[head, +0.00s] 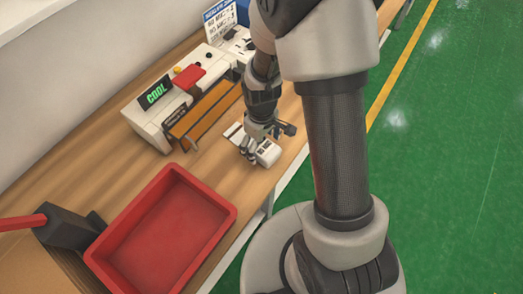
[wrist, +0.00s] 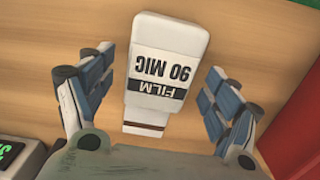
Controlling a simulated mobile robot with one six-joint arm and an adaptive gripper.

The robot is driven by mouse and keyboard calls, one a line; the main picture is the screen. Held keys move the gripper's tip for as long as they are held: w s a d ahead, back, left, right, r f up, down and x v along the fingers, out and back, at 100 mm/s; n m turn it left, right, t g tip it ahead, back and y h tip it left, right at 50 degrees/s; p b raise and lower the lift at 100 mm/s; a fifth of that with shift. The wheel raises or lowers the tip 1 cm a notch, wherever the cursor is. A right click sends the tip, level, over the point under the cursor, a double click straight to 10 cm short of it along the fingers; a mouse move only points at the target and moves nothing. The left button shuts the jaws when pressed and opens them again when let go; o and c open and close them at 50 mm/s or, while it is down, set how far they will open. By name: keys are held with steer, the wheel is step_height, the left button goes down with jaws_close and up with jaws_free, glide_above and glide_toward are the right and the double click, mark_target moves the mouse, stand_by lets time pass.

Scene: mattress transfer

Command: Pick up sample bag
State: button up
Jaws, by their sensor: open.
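The sample bag (wrist: 165,65) is white with a black label reading "FILM 90 MIC", upside down in the wrist view. It lies on the wooden table between my gripper's spread fingers, with a gap on each side. In the head view the bag (head: 267,154) lies near the table's front edge, partly hidden by my gripper (head: 252,150). My gripper (wrist: 160,95) is open and empty, pointing down over the bag.
A red tray (head: 233,212) stands on the table (head: 60,170) at front left. A white sealing machine (head: 140,112) with a green "COOL" display stands behind the bag. A dark block with a red handle (head: 20,222) is at far left. Green floor lies right.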

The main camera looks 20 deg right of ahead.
steer(key=shift+f, duration=0.75)
steer(key=shift+r, duration=0.1)
steer(key=shift+c, duration=0.2)
steer(key=c, duration=1.2)
